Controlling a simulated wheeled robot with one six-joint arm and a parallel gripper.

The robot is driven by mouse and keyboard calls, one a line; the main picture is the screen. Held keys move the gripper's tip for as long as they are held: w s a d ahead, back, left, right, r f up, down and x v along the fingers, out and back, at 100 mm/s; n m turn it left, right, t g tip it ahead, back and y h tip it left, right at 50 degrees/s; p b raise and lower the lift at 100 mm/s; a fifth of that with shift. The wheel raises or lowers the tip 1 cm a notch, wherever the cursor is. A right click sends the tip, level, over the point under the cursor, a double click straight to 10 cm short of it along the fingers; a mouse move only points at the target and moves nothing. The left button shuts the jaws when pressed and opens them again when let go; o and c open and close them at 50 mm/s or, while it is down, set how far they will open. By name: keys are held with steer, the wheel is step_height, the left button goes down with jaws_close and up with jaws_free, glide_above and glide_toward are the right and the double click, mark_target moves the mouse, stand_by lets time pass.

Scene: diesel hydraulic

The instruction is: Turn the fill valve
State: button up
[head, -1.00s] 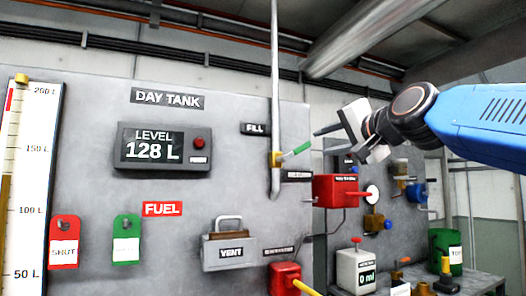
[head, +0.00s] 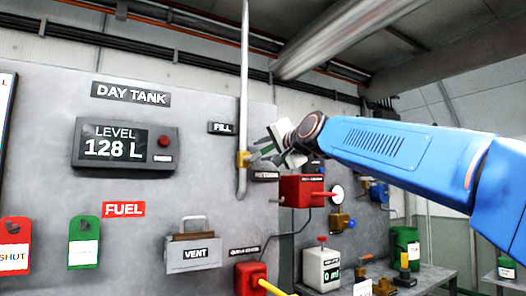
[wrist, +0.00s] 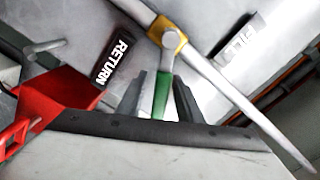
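The fill valve (wrist: 167,33) is a yellow body on a pale pipe with a grey lever ending in a green handle (wrist: 162,95). In the head view the valve (head: 242,159) sits on the vertical pipe below the FILL label, with its lever pointing right and mostly hidden by my gripper. My gripper (wrist: 159,80) is open, and the green handle lies between its two dark fingers in the wrist view, with a visible gap on each side. In the head view my gripper (head: 262,146) is just right of the valve.
A red box (head: 302,190) is below and right of my gripper; it also shows at the left of the wrist view (wrist: 62,97). The RETURN label (wrist: 112,57) is near the valve. The level display (head: 125,146) reads 128 L. A bench with several items is at right.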

steer(key=shift+w+a, duration=0.2)
steer(key=shift+w, duration=0.15)
jaws_close()
steer(key=shift+f, duration=0.1)
steer(key=shift+w+d+f+m, duration=0.1)
steer(key=shift+f+m, duration=0.45)
steer(key=shift+m, duration=0.45)
steer(key=shift+w+d+f+m, duration=0.15)
steer(key=shift+f+m, duration=0.35)
steer(key=shift+m, duration=0.5)
steer(key=shift+d+f+m, duration=0.1)
steer(key=shift+f+m, duration=0.45)
steer(key=shift+m, duration=0.45)
steer(key=shift+f, duration=0.1)
